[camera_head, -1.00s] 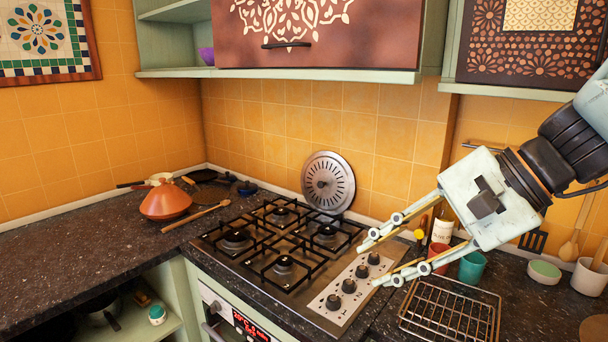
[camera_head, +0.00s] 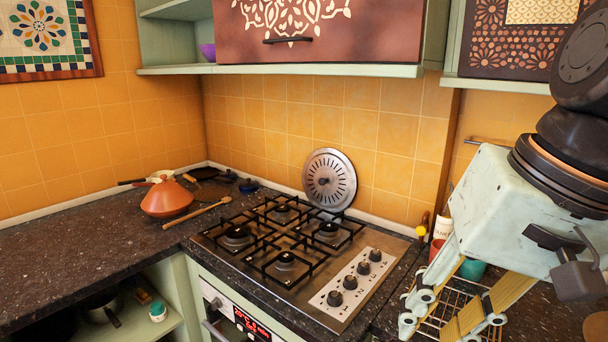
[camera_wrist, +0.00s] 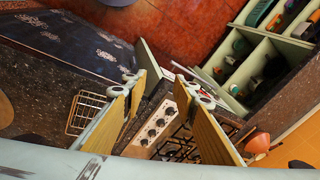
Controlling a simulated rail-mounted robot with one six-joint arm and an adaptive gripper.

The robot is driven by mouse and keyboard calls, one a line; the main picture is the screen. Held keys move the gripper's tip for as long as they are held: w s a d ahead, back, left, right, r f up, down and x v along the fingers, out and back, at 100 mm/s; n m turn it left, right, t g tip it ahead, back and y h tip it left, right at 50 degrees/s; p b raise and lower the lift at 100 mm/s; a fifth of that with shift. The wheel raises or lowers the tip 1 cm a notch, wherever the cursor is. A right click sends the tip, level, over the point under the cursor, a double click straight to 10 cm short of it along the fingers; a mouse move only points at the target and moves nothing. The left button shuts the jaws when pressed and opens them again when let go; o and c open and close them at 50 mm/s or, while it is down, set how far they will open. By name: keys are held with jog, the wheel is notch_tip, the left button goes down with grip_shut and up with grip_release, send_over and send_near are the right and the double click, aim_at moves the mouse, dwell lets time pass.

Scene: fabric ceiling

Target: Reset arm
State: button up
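My gripper (camera_head: 432,322) is at the right of the head view, pointing down over the wire rack, right of the stove. Its two fingers stand apart with nothing between them. In the wrist view my gripper (camera_wrist: 160,112) also shows open and empty, with the stove knobs and counter visible below between the fingers. The arm's wrist parts fill the right edge of the head view and hide part of the counter behind.
The gas stove (camera_head: 290,262) is set in the dark counter (camera_head: 70,235). A round metal lid (camera_head: 328,180) leans on the tiled wall. An orange tagine (camera_head: 166,199) and wooden spoon (camera_head: 205,211) lie left. Cups and a wire rack (camera_head: 462,302) are beside my gripper. Cabinets (camera_head: 325,35) hang above.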

jog(key=s+d+f+n+t+h+b, duration=0.1)
jog(key=s+d+n+h, duration=0.1)
jog(key=s+d, duration=0.2)
jog(key=shift+s+d+f+n+b, duration=0.15)
jog(key=shift+s+f+n+b, duration=0.2)
jog(key=shift+s, duration=0.8)
